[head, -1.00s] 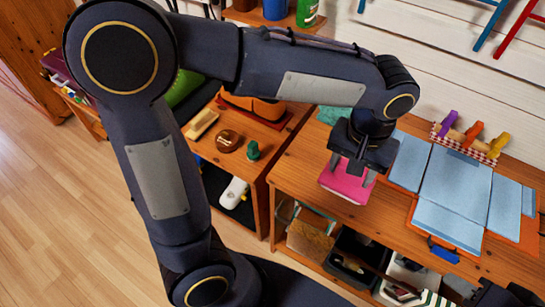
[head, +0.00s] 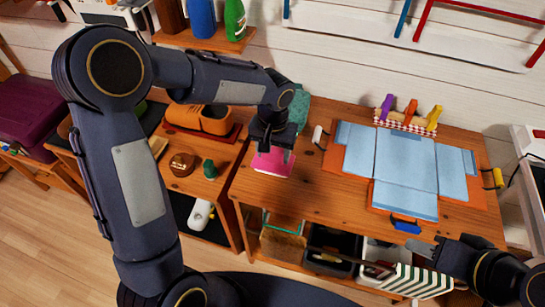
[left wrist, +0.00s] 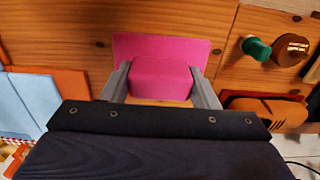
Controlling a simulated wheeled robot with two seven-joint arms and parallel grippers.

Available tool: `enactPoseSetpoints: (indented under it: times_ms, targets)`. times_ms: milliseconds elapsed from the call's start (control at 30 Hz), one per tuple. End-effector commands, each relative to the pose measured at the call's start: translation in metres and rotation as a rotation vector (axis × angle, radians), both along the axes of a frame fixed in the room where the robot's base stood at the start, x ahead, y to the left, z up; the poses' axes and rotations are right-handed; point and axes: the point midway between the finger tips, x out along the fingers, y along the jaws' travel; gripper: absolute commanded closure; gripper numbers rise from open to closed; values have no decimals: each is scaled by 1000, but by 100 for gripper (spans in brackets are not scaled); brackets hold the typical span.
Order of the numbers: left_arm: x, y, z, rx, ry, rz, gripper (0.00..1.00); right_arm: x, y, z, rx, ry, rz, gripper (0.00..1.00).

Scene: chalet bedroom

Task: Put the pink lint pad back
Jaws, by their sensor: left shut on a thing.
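The pink lint pad (head: 268,165) is at the left end of the wooden workbench (head: 285,200), near its edge. It has a flat base and a raised block on top, seen in the left wrist view (left wrist: 162,78). My left gripper (head: 271,150) is above the pad, its two fingers shut on either side of the raised block. I cannot tell whether the pad touches the bench top. My right gripper (head: 424,249) is over the front right of the bench, away from the pad; its finger gap is unclear.
A blue folded cloth on an orange board (head: 468,192) covers the bench's middle and right. A rack of coloured clips (head: 408,118) stands behind it. A teal cloth (head: 299,108) lies at the back left.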

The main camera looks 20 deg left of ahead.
Motion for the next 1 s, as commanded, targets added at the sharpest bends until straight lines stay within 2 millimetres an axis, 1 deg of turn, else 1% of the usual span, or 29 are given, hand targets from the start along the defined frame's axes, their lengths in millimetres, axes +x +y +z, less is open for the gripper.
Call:
enactPoseSetpoints:
  times_ms: [33,100,200,300,500,633,667,800,833,1000]
  targets:
    - [3,4,-6,0,4,2,64,0,0,2,0,0,0,64]
    - [2,3,-19,2,5,0,64,0,0,1,0,0,0,64]
    - [2,3,-31,1,4,0,64,0,0,1,0,0,0,64]
    - [3,3,-35,1,1,0,64,0,0,1,0,0,0,64]
    - [3,2,-35,1,0,1,64,0,0,1,0,0,0,64]
    - [3,2,-39,1,0,1,64,0,0,-4,0,0,0,64]
    - [2,3,-39,1,1,1,44,0,0,-4,0,0,0,64]
    - [2,2,-38,1,1,1,26,0,0,-2,0,0,0,64]
    - [2,2,-38,1,1,1,24,0,0,-2,0,0,0,64]
    - [2,2,-38,1,1,1,24,0,0,-2,0,0,0,64]
